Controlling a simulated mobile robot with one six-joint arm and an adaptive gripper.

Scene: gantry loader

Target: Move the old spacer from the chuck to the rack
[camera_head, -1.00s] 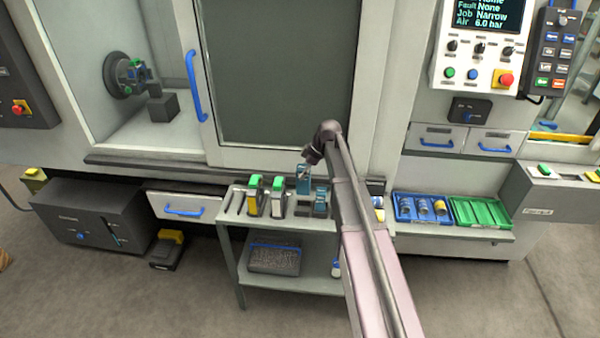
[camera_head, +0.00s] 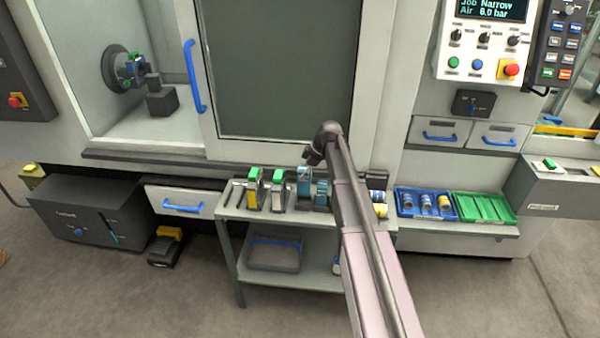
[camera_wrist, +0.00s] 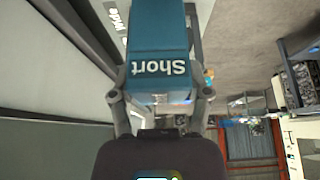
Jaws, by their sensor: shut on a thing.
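My gripper (camera_head: 308,165) is shut on a teal block (camera_wrist: 158,45) lettered "Short", with one finger on each side in the wrist view. In the head view the teal block (camera_head: 304,182) hangs just over the small bench, beside another teal piece (camera_head: 321,193); whether it touches anything below I cannot tell. The chuck (camera_head: 117,67) is inside the machine at the upper left, with green and blue parts on its face. I cannot make out a separate spacer there. Which holder is the rack is unclear; the bench top (camera_head: 232,213) carries a row of upright pieces.
Green-topped pieces (camera_head: 254,176) stand left of the held block. A blue tray (camera_head: 401,211) with several cylinders and a slotted green tray (camera_head: 484,208) are to the right. The machine door (camera_head: 280,70) has a blue handle (camera_head: 193,78); the opening left of it is clear.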

